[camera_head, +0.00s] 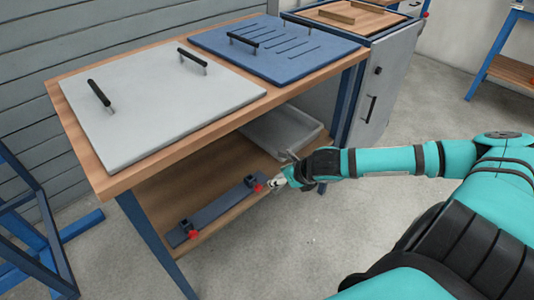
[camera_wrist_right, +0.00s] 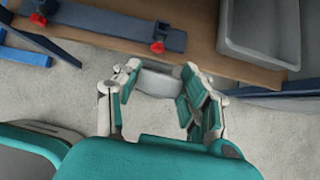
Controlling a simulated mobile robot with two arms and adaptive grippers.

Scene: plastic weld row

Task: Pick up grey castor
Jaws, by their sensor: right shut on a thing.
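My right gripper (camera_head: 276,183) is at the front edge of the workbench's lower shelf, past the right end of a dark bar. In the right wrist view, the right gripper (camera_wrist_right: 160,95) is shut on a rounded grey piece, the grey castor (camera_wrist_right: 158,83), which sits between its fingers. Bare floor shows around the castor there, with the shelf edge just beyond it. In the head view the castor is too small and covered to make out clearly. My left gripper is not in view.
The dark bar (camera_head: 216,209) with red knobs lies on the lower wooden shelf (camera_head: 165,190). A grey tray (camera_head: 305,131) stands farther right on it. Above, the bench top holds a light grey panel (camera_head: 150,105) and a blue panel (camera_head: 275,50), both with black handles. The floor in front is clear.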

